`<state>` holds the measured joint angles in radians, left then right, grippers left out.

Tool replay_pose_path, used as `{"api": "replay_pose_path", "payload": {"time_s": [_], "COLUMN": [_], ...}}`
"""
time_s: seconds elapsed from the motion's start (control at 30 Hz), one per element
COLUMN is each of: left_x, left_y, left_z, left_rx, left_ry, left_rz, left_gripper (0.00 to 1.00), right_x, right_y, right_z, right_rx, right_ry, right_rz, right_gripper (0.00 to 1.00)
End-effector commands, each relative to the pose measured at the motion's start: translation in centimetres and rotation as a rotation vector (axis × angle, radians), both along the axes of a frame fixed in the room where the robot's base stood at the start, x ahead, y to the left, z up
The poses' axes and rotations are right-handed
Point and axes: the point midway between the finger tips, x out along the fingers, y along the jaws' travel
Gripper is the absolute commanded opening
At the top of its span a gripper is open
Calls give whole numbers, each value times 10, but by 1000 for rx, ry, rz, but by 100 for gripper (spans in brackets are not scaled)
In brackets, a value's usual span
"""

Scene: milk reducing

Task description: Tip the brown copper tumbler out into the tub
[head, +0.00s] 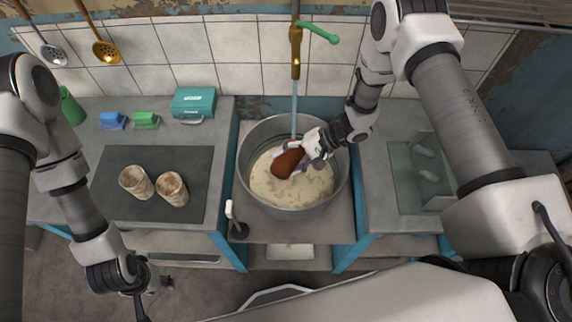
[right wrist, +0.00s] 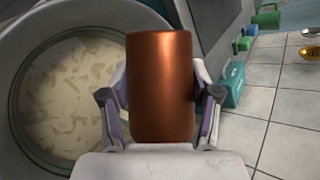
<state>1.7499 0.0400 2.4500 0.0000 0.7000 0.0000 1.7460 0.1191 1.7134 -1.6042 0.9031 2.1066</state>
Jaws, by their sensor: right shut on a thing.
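The brown copper tumbler (head: 288,163) is tilted over the big metal tub (head: 345,181) in the head view, its far end pointing left and down. My right gripper (head: 308,153) is shut around the tumbler. In the right wrist view the tumbler (right wrist: 161,85) sits between the two fingers (right wrist: 161,104), and the tub (right wrist: 16,120) is on the left. The tub holds a pale, lumpy liquid. The tumbler's mouth and any content are hidden. My left arm is at the left; its gripper (head: 150,285) is low, in front of the counter, too small to judge.
A tap (head: 296,45) with a green handle hangs above the tub's back, with a thin stream below it. Two mottled cups (head: 172,188) stand on a dark mat (head: 190,155) at left. A teal box (head: 194,102) is behind them.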

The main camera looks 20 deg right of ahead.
Motion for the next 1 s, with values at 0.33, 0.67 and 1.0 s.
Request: {"api": "replay_pose_path", "payload": {"time_s": [0.33, 0.67, 1.0], "left_x": [0, 0, 0], "left_y": [0, 0, 0], "left_z": [-25, -25, -25], "left_rx": [0, 0, 0], "left_ry": [0, 0, 0], "left_rz": [0, 0, 0], "left_gripper": [40, 40, 40], "right_x": [10, 11, 11], "right_y": [-9, -10, -9], "right_z": [9, 13, 13], "right_rx": [187, 204, 204], "right_ry": [213, 236, 236], "right_rz": [1, 0, 1], "right_gripper": [26, 26, 26]}}
